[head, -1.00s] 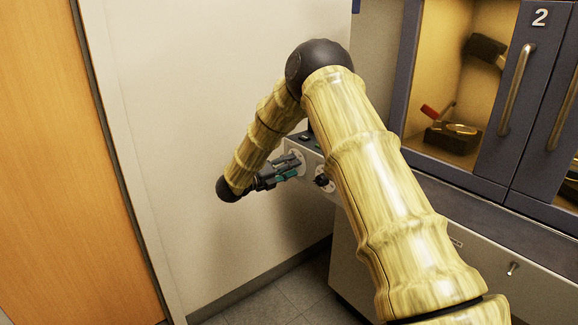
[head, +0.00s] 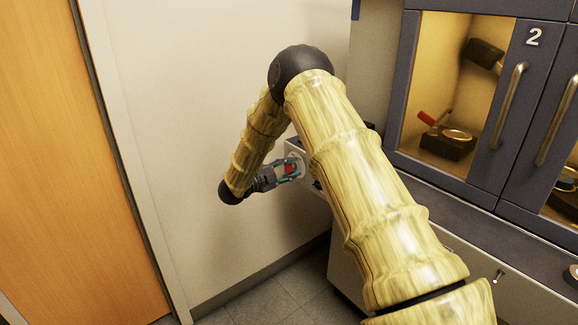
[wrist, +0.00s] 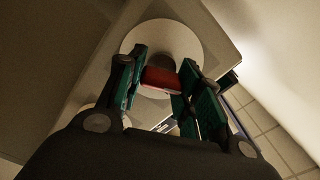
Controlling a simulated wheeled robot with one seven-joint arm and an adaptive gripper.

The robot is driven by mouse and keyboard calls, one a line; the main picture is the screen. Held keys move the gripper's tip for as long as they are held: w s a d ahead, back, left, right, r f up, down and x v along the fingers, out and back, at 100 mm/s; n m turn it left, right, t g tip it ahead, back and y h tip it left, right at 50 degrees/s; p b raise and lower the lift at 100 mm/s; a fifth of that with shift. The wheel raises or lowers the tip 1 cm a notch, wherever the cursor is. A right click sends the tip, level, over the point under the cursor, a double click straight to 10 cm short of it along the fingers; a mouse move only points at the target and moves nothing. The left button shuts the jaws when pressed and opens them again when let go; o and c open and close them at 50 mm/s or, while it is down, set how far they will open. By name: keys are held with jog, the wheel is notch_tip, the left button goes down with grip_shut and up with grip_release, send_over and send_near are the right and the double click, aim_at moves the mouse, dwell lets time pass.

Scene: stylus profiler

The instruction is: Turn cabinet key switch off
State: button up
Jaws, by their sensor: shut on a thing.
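The key switch shows in the wrist view as a red handle (wrist: 160,80) in front of a round pale plate (wrist: 188,42) on the cabinet's side face. My gripper (wrist: 160,88) is shut on the red handle, with one teal-padded finger on each side of it. In the head view my gripper (head: 290,169) is at the small grey panel left of the cabinet, with a bit of red between its fingers. The switch's markings cannot be made out. My arm hides part of the panel in the head view.
The cabinet with glass doors (head: 490,100) marked 2 stands at the right, with metal handles and instruments inside. A bare wall (head: 190,110) is behind my gripper and an orange wooden door (head: 75,170) is at the left. Tiled floor (head: 265,292) is clear below.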

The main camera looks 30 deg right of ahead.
jog(key=shift+n, duration=0.6)
jog(key=shift+f, duration=0.1)
jog(key=o, duration=1)
jog(key=shift+o, duration=0.2)
jog(key=shift+a, duration=0.1)
jog(key=s+a, duration=0.1)
jog(key=a, duration=1)
jog(key=shift+a, duration=0.4)
